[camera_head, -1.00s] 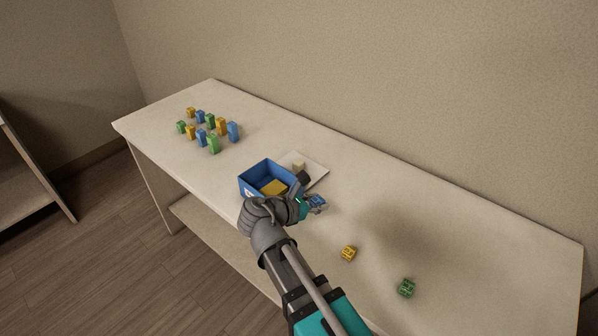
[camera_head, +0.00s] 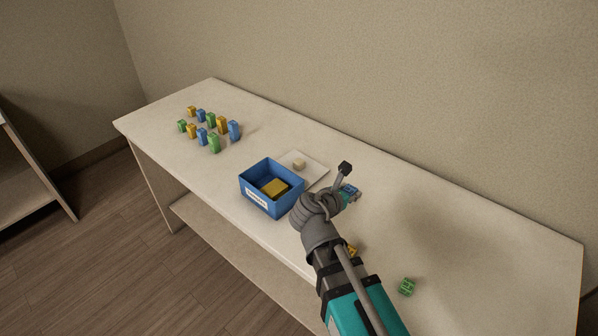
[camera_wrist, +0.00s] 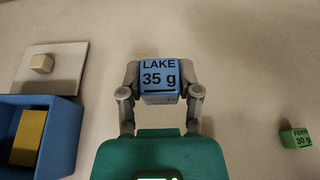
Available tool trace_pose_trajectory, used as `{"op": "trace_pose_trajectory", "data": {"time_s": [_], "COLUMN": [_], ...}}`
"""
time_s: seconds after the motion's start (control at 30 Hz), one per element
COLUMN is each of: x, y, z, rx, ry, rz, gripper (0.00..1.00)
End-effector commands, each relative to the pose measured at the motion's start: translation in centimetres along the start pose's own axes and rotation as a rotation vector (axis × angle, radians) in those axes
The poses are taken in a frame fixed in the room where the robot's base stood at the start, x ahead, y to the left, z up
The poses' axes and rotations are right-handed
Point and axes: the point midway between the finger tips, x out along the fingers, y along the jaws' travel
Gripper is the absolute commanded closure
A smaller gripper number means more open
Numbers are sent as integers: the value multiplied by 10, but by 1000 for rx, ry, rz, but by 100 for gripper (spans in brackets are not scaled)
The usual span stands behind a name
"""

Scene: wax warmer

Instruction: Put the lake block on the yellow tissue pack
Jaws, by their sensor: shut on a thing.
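My gripper (camera_wrist: 160,90) is shut on the lake block (camera_wrist: 160,76), a blue block marked "LAKE 35 g". In the head view the lake block (camera_head: 350,189) is at my gripper, right of the blue box, over the table. A yellow pack (camera_head: 274,187), which looks like the yellow tissue pack, lies inside the blue box (camera_head: 257,200). The pack also shows at the left of the wrist view (camera_wrist: 28,137), within the box walls. The lake block is apart from the box and the pack.
A white plate (camera_head: 313,171) with a small cream block (camera_head: 299,164) lies behind the box. A green fern block (camera_head: 407,287) stands to the right. An orange block (camera_head: 352,250) is partly hidden by my arm. Several coloured blocks (camera_head: 210,128) stand at the far left. The table's right side is largely clear.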

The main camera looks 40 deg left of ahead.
Motion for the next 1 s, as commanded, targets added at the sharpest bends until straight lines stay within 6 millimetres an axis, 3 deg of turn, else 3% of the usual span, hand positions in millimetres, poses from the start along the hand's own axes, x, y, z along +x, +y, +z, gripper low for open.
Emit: {"op": "trace_pose_trajectory", "data": {"time_s": [0.57, 0.77, 1.0], "x": [7, 21, 48], "y": [0, 18, 53], "z": [2, -4, -13], "rx": [-8, -8, -8], "ry": [-3, -3, -3], "rz": [19, 19, 19], "gripper": [92, 92, 92]}}
